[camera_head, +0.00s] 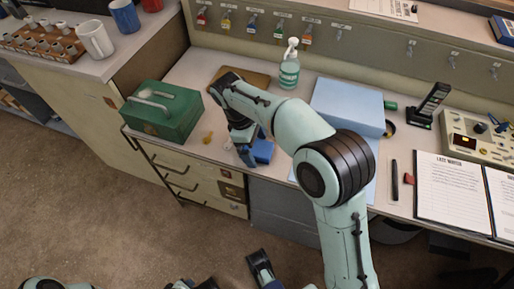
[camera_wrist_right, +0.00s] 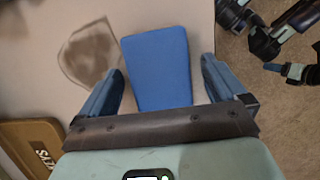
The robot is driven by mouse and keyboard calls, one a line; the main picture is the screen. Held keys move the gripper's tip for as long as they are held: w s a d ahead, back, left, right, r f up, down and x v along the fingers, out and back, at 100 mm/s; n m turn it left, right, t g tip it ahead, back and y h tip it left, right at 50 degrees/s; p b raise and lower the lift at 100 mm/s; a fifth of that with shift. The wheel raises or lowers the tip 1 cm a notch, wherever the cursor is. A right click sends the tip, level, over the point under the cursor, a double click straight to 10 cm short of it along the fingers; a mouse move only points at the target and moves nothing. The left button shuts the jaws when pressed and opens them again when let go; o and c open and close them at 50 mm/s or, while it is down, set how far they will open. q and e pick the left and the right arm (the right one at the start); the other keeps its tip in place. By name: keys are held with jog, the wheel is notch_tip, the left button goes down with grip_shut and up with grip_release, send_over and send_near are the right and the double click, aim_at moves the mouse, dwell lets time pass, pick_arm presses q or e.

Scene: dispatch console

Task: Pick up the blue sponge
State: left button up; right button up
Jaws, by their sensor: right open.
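The blue sponge (camera_head: 264,151) lies on the light counter near its front edge, partly hidden behind my right gripper in the head view. In the right wrist view the sponge (camera_wrist_right: 157,65) is a blue block between the two fingers, with gaps on both sides. My right gripper (camera_head: 246,154) points down at the sponge. In the right wrist view the right gripper (camera_wrist_right: 161,72) is open and holds nothing. My left gripper (camera_head: 266,274) is low at the bottom of the head view, away from the counter; its jaws are unclear.
A green box (camera_head: 163,112) stands left of the sponge on the counter (camera_head: 196,72). An open binder (camera_head: 450,190) lies at the right.

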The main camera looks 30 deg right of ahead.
jog(key=shift+c, duration=0.3)
jog(key=c, duration=1)
